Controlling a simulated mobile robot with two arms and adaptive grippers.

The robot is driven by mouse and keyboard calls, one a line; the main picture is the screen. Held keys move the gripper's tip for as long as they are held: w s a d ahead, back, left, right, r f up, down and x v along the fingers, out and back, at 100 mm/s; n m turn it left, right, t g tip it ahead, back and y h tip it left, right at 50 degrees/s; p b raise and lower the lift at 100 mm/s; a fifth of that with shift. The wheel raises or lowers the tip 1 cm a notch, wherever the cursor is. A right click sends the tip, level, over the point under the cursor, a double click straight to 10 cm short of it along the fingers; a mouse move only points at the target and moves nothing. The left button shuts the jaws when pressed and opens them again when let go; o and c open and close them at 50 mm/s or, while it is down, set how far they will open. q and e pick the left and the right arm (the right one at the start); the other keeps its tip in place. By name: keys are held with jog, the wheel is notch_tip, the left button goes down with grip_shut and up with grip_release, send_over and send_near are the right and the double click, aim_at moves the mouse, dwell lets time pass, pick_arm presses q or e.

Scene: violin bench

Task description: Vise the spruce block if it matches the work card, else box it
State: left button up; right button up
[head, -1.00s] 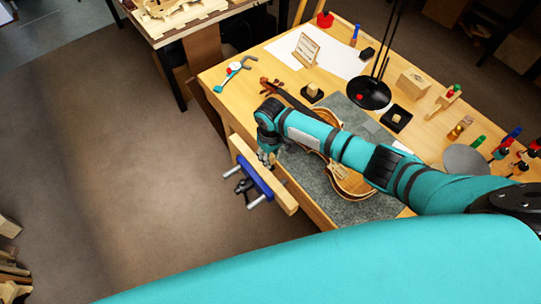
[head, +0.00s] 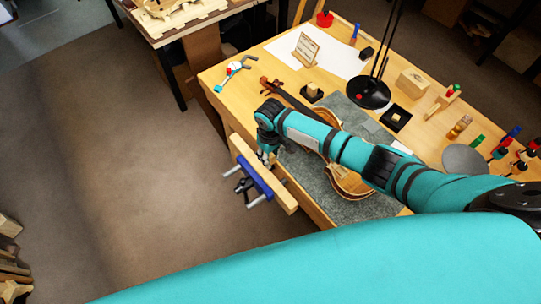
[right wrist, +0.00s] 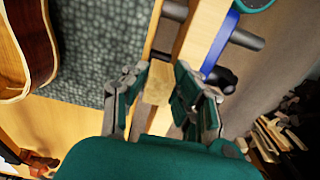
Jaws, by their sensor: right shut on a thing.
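My right gripper (right wrist: 160,88) is shut on a small pale wood block (right wrist: 157,84), taken to be the spruce block. In the right wrist view the block sits at the gap between the bench edge and the vise's wooden jaw (right wrist: 203,32); whether it touches either is unclear. In the head view the right gripper (head: 266,157) is beside the vise (head: 256,177), a blue clamp with a wooden jaw on the bench's front edge. A framed card (head: 305,49) stands at the back; its writing is too small to read. My left gripper is out of view.
A violin (head: 350,183) lies on a grey mat (head: 375,208), partly under my right arm. Black holders (head: 313,97) and (head: 396,118) hold small wood pieces. A lamp base (head: 368,95), wooden box (head: 412,82) and several clamps stand at the right. Open floor lies left.

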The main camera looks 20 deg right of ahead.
aim_at(271, 156)
jog(key=shift+f+b, duration=0.45)
jog(key=shift+f, duration=0.4)
jog(key=o, duration=1)
notch_tip(271, 156, up, 12)
jog(key=shift+r, duration=0.1)
